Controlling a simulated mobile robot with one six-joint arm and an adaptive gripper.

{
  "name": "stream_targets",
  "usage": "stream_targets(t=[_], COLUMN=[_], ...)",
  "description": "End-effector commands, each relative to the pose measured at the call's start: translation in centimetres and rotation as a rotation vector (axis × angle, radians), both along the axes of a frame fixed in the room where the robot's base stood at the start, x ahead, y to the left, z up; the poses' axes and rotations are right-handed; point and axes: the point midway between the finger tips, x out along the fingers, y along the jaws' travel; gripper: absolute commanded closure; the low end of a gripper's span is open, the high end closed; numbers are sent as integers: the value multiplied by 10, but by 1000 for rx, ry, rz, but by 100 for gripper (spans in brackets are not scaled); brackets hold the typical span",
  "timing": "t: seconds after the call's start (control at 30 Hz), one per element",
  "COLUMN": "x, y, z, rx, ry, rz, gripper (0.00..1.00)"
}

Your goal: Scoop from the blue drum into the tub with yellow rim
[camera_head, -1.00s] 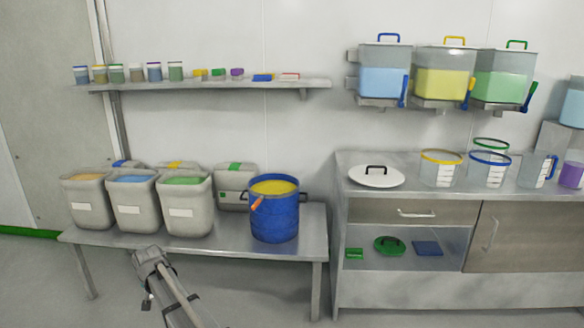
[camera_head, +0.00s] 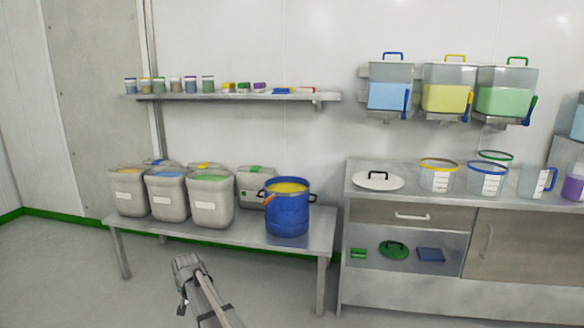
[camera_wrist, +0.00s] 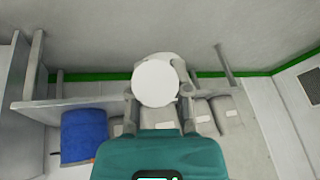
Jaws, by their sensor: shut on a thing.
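The blue drum (camera_head: 287,214) stands at the right end of the low bench, filled near its rim with yellow material (camera_head: 288,188). An orange handle-like piece (camera_head: 268,201) shows at its left rim. The tub with yellow rim (camera_head: 437,178) stands upright on the counter at right and looks clear and empty. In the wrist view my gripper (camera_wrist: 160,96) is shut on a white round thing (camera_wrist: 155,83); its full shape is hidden. The drum also shows at left in that view (camera_wrist: 84,137), apart from my gripper. My arm is low in front of the bench.
Open grey bins (camera_head: 211,202) stand left of the drum on the bench (camera_head: 245,229). A blue-rimmed tub (camera_head: 487,180), a clear jug (camera_head: 534,182) and a white lid (camera_head: 377,180) share the counter (camera_head: 415,199). A shelf (camera_head: 240,97) and wall dispensers (camera_head: 447,92) hang above. The floor in front is clear.

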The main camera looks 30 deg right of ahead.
Motion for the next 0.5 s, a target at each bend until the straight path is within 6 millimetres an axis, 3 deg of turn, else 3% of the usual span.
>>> stream_targets(t=[0.5], x=[0], y=[-14], z=[0], rx=[0], ry=[0], rz=[-16], gripper=[100])
